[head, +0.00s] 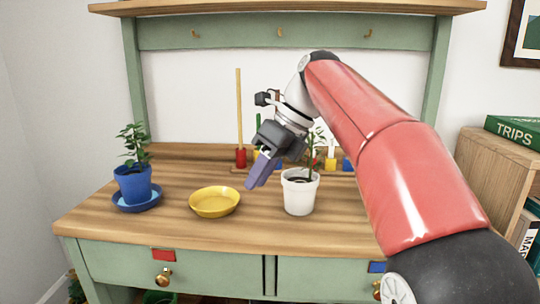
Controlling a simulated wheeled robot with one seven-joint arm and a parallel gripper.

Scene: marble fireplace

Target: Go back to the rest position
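My gripper (262,172) hangs above the wooden bench, at the end of my red arm. It points down and to the left, between the yellow saucer and the white pot. Its fingers look close together from this side, and I cannot tell whether they are open or shut. I see nothing held in them. A white pot (299,195) with a small plant stands on the bench just right of the gripper. My arm partly covers the back of the bench.
An empty yellow saucer (215,203) lies left of the gripper. A blue pot (133,184) with a plant stands on a blue saucer (140,207) at the left. Colored tools stand in a rack (240,168) at the back. A wooden shelf (490,168) with books is at the right.

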